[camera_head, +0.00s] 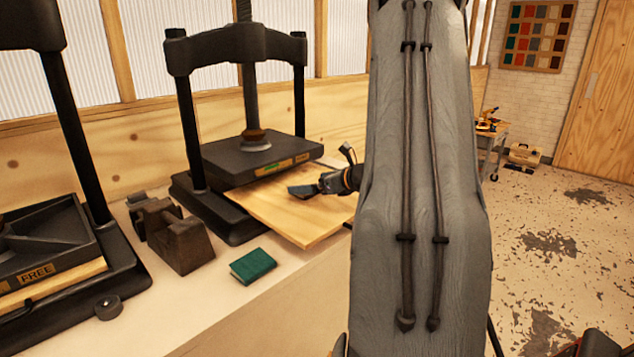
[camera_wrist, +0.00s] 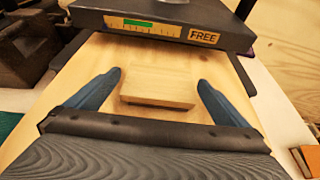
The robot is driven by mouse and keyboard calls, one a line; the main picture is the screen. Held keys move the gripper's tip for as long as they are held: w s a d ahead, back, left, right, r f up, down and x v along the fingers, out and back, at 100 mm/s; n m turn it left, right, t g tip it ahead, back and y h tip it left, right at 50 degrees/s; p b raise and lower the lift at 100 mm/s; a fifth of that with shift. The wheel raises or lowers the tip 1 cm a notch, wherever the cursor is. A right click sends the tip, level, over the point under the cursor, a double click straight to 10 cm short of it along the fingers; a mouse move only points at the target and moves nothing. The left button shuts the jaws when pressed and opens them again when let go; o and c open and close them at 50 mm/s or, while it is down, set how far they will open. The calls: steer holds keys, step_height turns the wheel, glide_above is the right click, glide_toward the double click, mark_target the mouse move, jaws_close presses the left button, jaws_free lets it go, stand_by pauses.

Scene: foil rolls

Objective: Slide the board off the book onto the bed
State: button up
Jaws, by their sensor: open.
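The pale wooden board (camera_head: 300,228) lies in the middle press and juts out in front of its dark platen. It also fills much of the wrist view (camera_wrist: 90,72), with a small raised wooden block (camera_wrist: 158,92) on top. My gripper (camera_wrist: 159,80) is open over the board, one blue finger on each side of the block, with visible gaps. In the head view my gripper (camera_head: 303,190) is at the board's right part, partly hidden by my arm. The press's dark bed (camera_head: 228,228) shows at the left, below the board. I cannot make out a book under the board.
The platen (camera_head: 225,160), marked FREE in the wrist view (camera_wrist: 203,36), overhangs the board's rear. Another press (camera_head: 70,255) is further left.

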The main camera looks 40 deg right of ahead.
steer(key=c, duration=1)
steer(key=shift+s+a+b, duration=0.2)
steer(key=shift+a+b, duration=0.5)
steer(key=shift+a, duration=1.2)
steer(key=shift+s+a+b, duration=0.15)
steer(key=shift+a+b, duration=0.5)
steer(key=shift+a, duration=1.3)
steer(key=shift+s+a+b, duration=0.2)
steer(key=shift+a+b, duration=0.5)
steer(key=shift+a, duration=1.2)
steer(key=o, duration=1)
steer(key=b+v, duration=0.1)
steer(key=v, duration=0.6)
steer(key=shift+s+r, duration=0.15)
steer(key=shift+s, duration=0.25)
